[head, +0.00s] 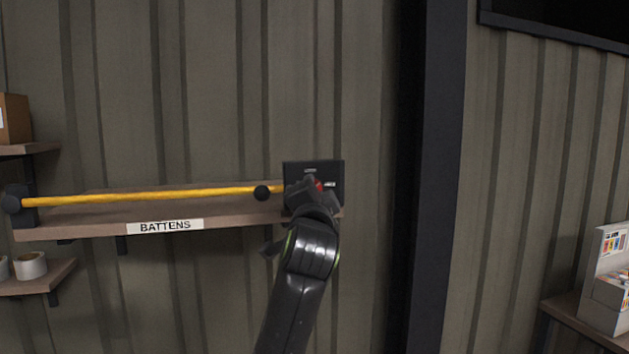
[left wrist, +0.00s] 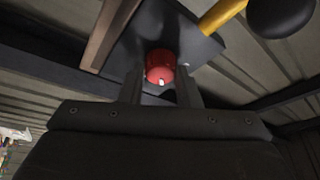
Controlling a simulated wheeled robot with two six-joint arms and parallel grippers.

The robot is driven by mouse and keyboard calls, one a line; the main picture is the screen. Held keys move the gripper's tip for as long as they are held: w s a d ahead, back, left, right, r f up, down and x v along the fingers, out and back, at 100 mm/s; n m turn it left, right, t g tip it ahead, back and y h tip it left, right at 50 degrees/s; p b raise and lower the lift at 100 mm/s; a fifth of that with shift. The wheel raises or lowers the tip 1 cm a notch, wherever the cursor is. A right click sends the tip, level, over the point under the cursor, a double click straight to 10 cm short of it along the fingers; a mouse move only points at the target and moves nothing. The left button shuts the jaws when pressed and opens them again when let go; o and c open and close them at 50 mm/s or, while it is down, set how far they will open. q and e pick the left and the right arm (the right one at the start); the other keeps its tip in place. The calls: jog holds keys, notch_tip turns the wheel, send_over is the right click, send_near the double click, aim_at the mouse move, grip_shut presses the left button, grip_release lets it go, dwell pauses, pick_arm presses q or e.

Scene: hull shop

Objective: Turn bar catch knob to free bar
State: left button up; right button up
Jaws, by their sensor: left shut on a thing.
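The red catch knob (head: 319,186) sits on a black catch plate (head: 314,168) at the right end of the shelf; my gripper partly hides it in the head view. In the left wrist view the round red knob (left wrist: 160,62), with a small white mark, lies between my finger ends. My left gripper (head: 312,190) is shut on it. The yellow bar (head: 150,197) runs level along the shelf front from a black mount at the left to the catch plate. My right gripper is not in view.
The shelf (head: 80,218) carries a BATTENS label (head: 165,226). A cardboard box (head: 13,119) is on a shelf at upper left, tape rolls (head: 30,265) on one at lower left. A dark post (head: 436,180) stands right of the catch.

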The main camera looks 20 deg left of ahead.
pick_arm(q)
jog(key=m+g, duration=0.1)
jog(key=m, duration=0.2)
jog(key=m+h, duration=0.1)
jog(key=m, duration=0.2)
jog(key=m+g+h+p, duration=0.1)
jog(key=m, duration=0.1)
jog(key=shift+a+r+m+g, duration=0.1)
jog(key=shift+r+m+g, duration=0.05)
jog(key=shift+m+g, duration=0.2)
dwell(0.3)
jog(key=o, duration=1)
jog(key=shift+s, duration=0.15)
